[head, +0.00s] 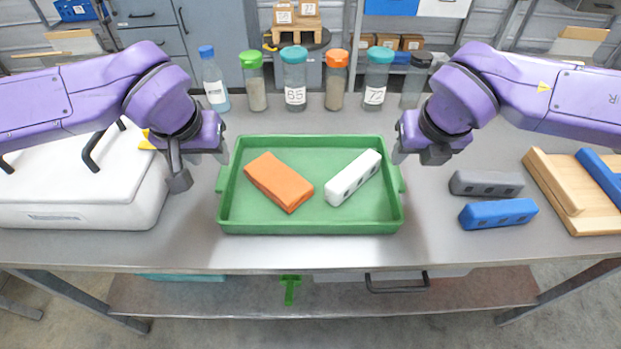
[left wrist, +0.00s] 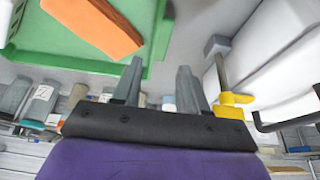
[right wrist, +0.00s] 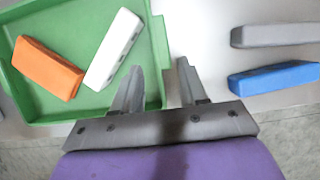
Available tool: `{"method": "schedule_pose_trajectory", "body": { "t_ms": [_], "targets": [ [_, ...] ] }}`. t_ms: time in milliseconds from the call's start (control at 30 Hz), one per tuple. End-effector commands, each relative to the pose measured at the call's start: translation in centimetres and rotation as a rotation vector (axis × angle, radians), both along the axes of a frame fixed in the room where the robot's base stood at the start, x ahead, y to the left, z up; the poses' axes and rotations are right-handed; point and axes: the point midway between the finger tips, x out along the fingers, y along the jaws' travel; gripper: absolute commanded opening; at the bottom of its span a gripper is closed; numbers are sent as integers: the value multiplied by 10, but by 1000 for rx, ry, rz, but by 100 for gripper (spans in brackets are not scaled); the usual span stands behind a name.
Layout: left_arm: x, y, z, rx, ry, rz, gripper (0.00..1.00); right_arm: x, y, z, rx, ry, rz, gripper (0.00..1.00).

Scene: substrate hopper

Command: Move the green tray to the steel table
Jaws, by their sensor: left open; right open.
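The green tray (head: 310,226) lies flat on a grey metal table (head: 470,250), with a small handle at each short end. It holds an orange block (head: 279,181) and a white block with dark holes (head: 353,178). My left gripper (head: 203,168) is open and empty beside the tray's left end; the tray also shows in the left wrist view (left wrist: 75,58). My right gripper (head: 416,157) is open and empty by the right end; the right wrist view shows the tray (right wrist: 85,101) beside one finger. Finger contact with the tray is unclear.
A white case with dark handles (head: 80,190) stands left of my left gripper. Several capped bottles (head: 295,80) line the back. A grey block (head: 486,183), a blue block (head: 498,213) and a wooden rack (head: 560,190) lie right. The front strip is clear.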

Motion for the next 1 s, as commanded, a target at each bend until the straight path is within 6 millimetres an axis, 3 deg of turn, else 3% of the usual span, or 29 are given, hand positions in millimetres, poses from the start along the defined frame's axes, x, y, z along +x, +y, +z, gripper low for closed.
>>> {"method": "schedule_pose_trajectory", "body": {
  "t_ms": [167,600,1000],
  "targets": [
    [6,0,-18,1,5,0,43,7,0,-17,-2,4,-1,43],
    [36,0,-88,1,4,1,43,36,0,-87,-2,2,-1,43],
    [40,0,-97,0,1,0,43,41,-1,-97,0,0,-2,43]
  ]
}}
